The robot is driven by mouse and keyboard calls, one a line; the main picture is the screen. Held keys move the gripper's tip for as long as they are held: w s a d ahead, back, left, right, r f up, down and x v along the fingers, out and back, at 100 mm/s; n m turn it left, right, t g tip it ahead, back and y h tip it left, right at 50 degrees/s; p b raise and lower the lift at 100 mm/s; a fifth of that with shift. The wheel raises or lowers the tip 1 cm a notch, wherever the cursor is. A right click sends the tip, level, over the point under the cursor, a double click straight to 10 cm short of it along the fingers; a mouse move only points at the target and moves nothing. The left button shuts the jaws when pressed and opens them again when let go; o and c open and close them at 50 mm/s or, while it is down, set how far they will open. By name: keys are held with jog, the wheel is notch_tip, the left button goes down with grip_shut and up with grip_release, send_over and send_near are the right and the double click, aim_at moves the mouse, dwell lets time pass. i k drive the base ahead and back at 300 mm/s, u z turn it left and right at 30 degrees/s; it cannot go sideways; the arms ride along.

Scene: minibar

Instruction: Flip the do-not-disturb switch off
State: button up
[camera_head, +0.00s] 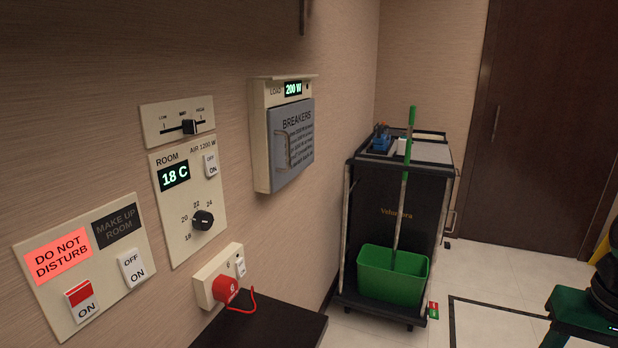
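The do-not-disturb switch (81,300) is a white rocker on a cream wall panel (45,292) at the lower left. Its upper part shows red, and "ON" is printed on its lower part. The DO NOT DISTURB sign (58,257) above it is lit red. Beside it, the MAKE UP ROOM sign (116,226) is dark, with its own white OFF/ON rocker (132,268) below. My gripper is not in view.
A thermostat panel (163,226), slider panel (160,133) and breaker box (291,140) are on the same wall. A red plug (226,289) sticks out of a socket above a dark ledge (270,325). A cleaning cart (418,213) with a green bucket (385,281) stands beyond; floor right of it is partly clear.

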aim_at(82, 303)
jog(key=u, duration=1.55)
